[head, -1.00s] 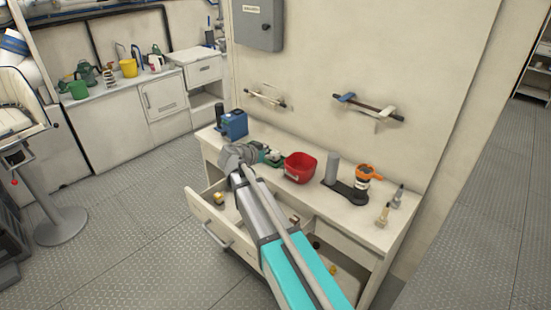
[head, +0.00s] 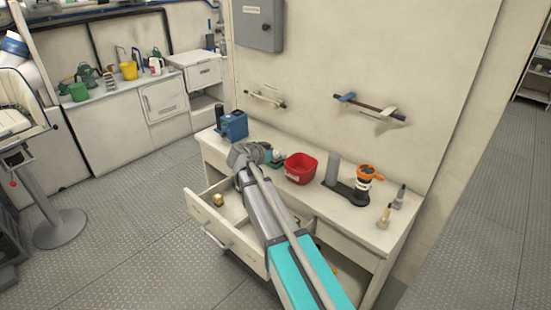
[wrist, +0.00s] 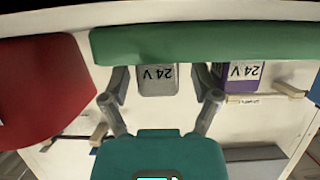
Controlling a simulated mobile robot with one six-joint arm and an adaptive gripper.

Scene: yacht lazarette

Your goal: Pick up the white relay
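In the wrist view a pale grey-white block marked "24 V" (wrist: 158,80), seen upside down, lies between my two fingers; it looks like the white relay. My gripper (wrist: 163,82) is open, with a gap on each side of the block. A purple-and-white block marked "24 V" (wrist: 238,78) sits just right of the right finger. A green bar (wrist: 200,44) runs across the top edge of both blocks. In the head view my gripper (head: 264,152) is low over the bench, and my arm hides the relay.
A red bin (head: 300,168) stands close beside my gripper. A blue device (head: 233,125) is at the bench's left end. An orange-topped tool (head: 366,180) and two small bottles are to the right. The drawer (head: 225,235) below is open.

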